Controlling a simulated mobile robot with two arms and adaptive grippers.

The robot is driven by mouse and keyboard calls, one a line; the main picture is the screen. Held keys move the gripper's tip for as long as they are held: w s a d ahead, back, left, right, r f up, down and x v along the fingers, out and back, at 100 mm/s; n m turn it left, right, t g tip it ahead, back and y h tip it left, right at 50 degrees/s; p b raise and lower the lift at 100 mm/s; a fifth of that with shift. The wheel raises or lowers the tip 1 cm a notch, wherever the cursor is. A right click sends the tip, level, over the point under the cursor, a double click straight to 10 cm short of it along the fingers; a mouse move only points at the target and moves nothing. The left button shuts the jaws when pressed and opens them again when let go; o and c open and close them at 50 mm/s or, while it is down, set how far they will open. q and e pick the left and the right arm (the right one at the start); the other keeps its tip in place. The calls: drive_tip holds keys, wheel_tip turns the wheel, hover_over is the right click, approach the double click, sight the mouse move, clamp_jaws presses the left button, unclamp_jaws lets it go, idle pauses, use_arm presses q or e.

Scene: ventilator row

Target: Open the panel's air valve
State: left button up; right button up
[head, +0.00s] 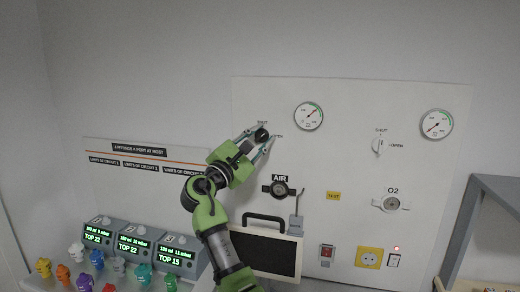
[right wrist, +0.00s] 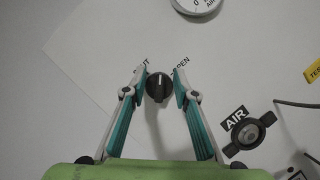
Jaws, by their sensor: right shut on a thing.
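The air valve is a round black knob (head: 262,135) at the upper left of the white wall panel (head: 350,100), between the SHUT and OPEN labels. In the right wrist view the knob (right wrist: 159,88) has a white mark that points up the picture, roughly between the two labels. My right gripper (head: 260,136) is shut on the knob, a fingertip on each side; its fingers also show in the right wrist view (right wrist: 159,86). The AIR outlet (head: 280,189) is below it. My left gripper is not in view.
Two gauges (head: 309,116) (head: 437,124) sit high on the panel. A white O2 valve handle (head: 379,145) is at right, above the O2 outlet (head: 391,203). A dark-screened unit with a handle (head: 264,252) stands below. Several coloured fittings (head: 76,251) and displays (head: 135,243) are at lower left.

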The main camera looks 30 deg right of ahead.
drive_tip(key=m+g, duration=0.1)
drive_tip(key=m, duration=0.1)
drive_tip(key=m+b, duration=0.1)
drive_tip(key=m, duration=0.1)
drive_tip(key=shift+f+g+y, duration=0.15)
drive_tip(key=shift+g+y, duration=0.15)
drive_tip(key=shift+g, duration=0.1)
drive_tip(key=m+g, duration=0.1)
drive_tip(key=m, duration=0.2)
drive_tip(key=shift+m+y+b, duration=0.3)
drive_tip(key=shift+y+b, duration=0.1)
drive_tip(key=shift+s+f+m+y, duration=0.1)
drive_tip(key=shift+m+y, duration=0.2)
drive_tip(key=shift+m, duration=0.5)
drive_tip(key=o, duration=1.1)
